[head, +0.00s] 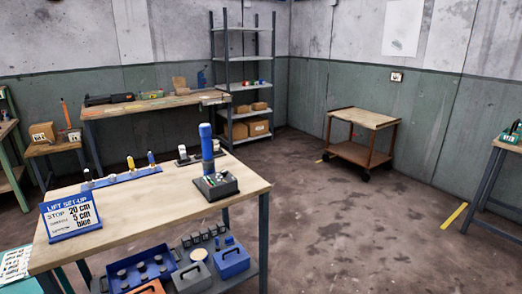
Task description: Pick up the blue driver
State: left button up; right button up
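A wooden-topped workbench (150,205) stands in front of me. A tall blue cylindrical tool (207,142) stands upright in a dark grey base (215,185) near the bench's right end. A low blue rack (120,178) lies along the bench's far left side. Small upright tools stand at it, one with a yellow handle (130,163) and one with a blue handle (151,158). I cannot tell for sure which blue item is the driver. Neither of my grippers is in view.
A sign (70,216) reading "LIFT SET-UP" stands at the bench's left end. A small stand (188,155) is on the far edge. Blue and grey bins (232,262) fill the lower shelf. A cart (362,120) and shelving (243,86) stand behind. The floor to the right is open.

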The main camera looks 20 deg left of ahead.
aim_at(204, 129)
jog(key=z, duration=0.75)
jog(key=i, duration=2.2)
jog(key=u, duration=0.85)
jog(key=i, duration=0.75)
jog(key=u, duration=0.8)
